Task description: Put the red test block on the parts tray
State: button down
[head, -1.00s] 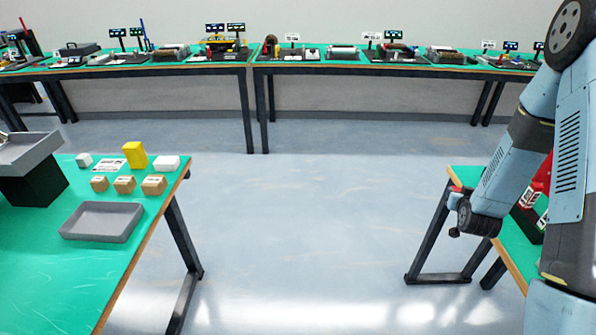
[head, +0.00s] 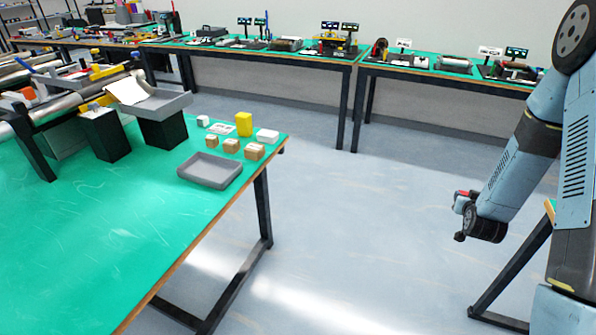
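The low grey tray (head: 208,171), which looks like the parts tray, lies empty on the green table (head: 140,215) at the left, near its right edge. My gripper (head: 464,201) hangs at the right over the floor, well apart from the tray. A small red patch (head: 467,193) shows at the gripper's end. It may be the red test block, but it is too small to be sure. The fingers are too small and too hidden to tell open from shut. No other red block shows on this table.
Behind the tray stand a yellow block (head: 244,124), several brown boxes (head: 254,151) and white blocks (head: 267,135). A raised grey tray (head: 160,105) on a black stand and conveyors fill the far left. The table's front is clear. Open floor (head: 370,230) separates the table from my arm.

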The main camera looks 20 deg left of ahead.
aim_at(210, 173)
jog(key=z, duration=1.9)
jog(key=i, duration=0.15)
jog(key=u, duration=2.95)
